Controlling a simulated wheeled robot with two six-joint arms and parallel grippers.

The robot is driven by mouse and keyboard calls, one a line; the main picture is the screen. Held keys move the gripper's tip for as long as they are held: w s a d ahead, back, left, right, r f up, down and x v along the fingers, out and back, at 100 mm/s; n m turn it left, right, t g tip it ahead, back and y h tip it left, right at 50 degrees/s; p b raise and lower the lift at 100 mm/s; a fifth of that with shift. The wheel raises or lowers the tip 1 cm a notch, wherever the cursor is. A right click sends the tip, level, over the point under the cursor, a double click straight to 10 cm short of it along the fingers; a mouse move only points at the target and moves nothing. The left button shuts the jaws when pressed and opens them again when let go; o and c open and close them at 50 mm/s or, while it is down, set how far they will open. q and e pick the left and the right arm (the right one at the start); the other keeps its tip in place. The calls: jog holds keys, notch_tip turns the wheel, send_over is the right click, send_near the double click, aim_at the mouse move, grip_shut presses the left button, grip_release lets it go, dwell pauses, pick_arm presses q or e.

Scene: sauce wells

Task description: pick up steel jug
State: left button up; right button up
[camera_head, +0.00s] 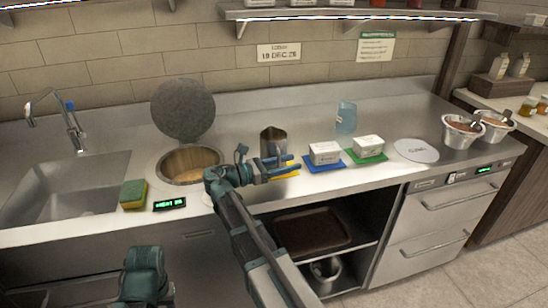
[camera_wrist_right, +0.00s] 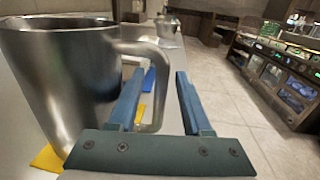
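The steel jug (camera_head: 273,142) stands upright on the steel counter, right of the round well. In the right wrist view the jug (camera_wrist_right: 65,80) fills the left side, with its loop handle (camera_wrist_right: 158,85) toward my fingers. My right gripper (camera_head: 283,166) is in front of the jug, its blue fingers apart. In the wrist view my right gripper (camera_wrist_right: 160,85) is open, and the outer part of the handle shows between the fingers; I cannot tell whether they touch it. Part of my left arm shows at the bottom of the head view, its fingers not visible.
White tubs stand on a blue mat (camera_head: 324,167) and a green mat (camera_head: 381,156) to the right. A blue clear container (camera_head: 346,117) stands behind. The open well (camera_head: 160,160) and a sponge (camera_head: 133,194) are left.

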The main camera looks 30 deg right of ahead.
grip_shut()
dwell(1.3)
